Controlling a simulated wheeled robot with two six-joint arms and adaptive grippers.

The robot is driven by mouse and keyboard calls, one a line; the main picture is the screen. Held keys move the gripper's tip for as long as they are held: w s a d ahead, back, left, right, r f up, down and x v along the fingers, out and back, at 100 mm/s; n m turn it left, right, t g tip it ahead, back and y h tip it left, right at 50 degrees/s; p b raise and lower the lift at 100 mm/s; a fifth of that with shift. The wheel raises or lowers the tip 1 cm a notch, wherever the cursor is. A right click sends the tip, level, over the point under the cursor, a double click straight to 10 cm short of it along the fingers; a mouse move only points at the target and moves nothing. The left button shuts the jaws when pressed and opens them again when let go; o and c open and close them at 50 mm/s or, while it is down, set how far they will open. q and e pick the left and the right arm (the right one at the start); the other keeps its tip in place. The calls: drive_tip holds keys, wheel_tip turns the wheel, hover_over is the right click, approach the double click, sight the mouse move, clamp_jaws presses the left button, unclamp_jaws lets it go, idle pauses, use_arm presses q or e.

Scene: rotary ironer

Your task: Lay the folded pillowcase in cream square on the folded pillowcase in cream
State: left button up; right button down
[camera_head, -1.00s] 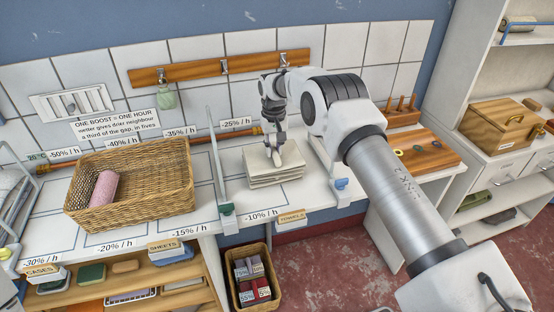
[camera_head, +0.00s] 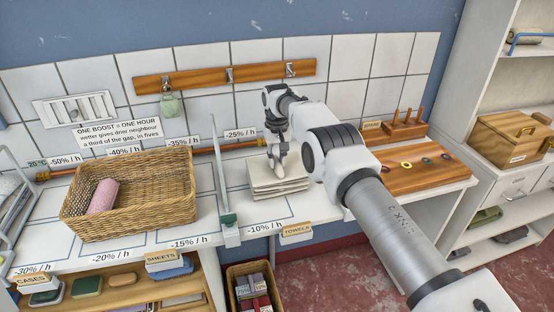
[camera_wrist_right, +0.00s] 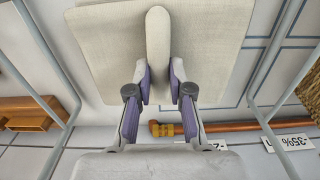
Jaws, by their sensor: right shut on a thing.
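A small stack of cream folded pillowcases (camera_head: 279,186) lies on the white counter, right of the wicker basket, its layers slightly fanned. My right gripper (camera_head: 277,160) is over the middle of the stack, pointing down. In the right wrist view, my right gripper (camera_wrist_right: 160,88) is shut on a raised cream fold (camera_wrist_right: 158,45) between its purple-padded fingers. A wide cream cloth (camera_wrist_right: 205,45) spreads flat behind the fold. I cannot tell whether the held pillowcase rests fully on the one beneath. The edges look roughly lined up. My left gripper is not in view.
A wicker basket (camera_head: 133,210) with a pink roll (camera_head: 103,196) stands left of the stack. An upright divider (camera_head: 219,165) stands between them. A wooden board with rings (camera_head: 415,172) lies to the right. A copper pipe (camera_head: 240,146) runs behind along the tiled wall.

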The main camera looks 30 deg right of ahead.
drive_tip(key=c, duration=1)
unclamp_jaws()
